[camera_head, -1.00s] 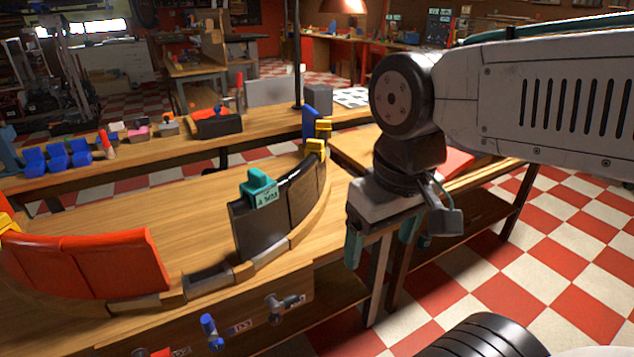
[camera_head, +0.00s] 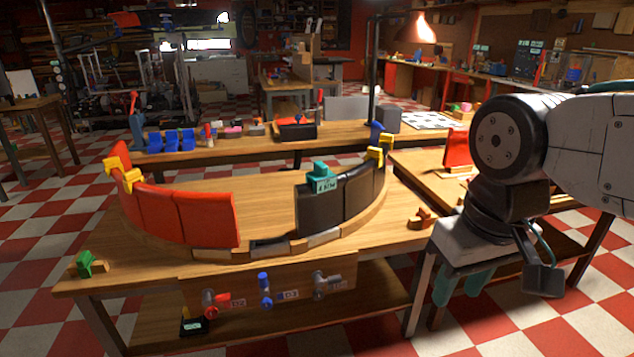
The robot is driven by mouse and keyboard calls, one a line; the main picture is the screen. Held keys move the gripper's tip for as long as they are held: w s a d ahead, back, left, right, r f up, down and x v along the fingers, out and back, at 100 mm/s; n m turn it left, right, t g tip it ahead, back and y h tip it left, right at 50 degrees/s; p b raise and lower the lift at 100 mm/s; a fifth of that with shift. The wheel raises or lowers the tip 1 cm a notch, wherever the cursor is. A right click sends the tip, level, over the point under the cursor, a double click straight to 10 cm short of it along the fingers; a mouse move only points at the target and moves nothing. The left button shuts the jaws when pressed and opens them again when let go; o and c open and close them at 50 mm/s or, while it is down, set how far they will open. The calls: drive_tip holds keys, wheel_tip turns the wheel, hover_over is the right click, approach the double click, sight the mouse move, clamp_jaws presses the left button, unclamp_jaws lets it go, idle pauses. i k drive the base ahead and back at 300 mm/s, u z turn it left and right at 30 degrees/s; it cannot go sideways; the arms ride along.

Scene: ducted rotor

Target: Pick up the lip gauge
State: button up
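A teal block with a printed label (camera_head: 323,178), which looks like the lip gauge, sits astride the top edge of a black curved panel (camera_head: 309,210). The panel stands upright in the curved wooden ring on the workbench (camera_head: 170,222). My gripper (camera_head: 461,286) hangs beyond the bench's right end, to the right of and lower in the picture than the teal block. Its two teal fingers point down, stand apart and have nothing visible between them. The gripper is well clear of the block.
Red panels (camera_head: 190,215) stand in the ring's left part, with yellow clamps (camera_head: 118,166) on them. A green piece (camera_head: 88,263) lies at the bench's left corner. Coloured knobs (camera_head: 264,288) stick out from the bench front. A side table (camera_head: 425,175) adjoins at right.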

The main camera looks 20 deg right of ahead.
sight(324, 180)
drive_tip(key=i, duration=1.3)
drive_tip(key=z, duration=0.6)
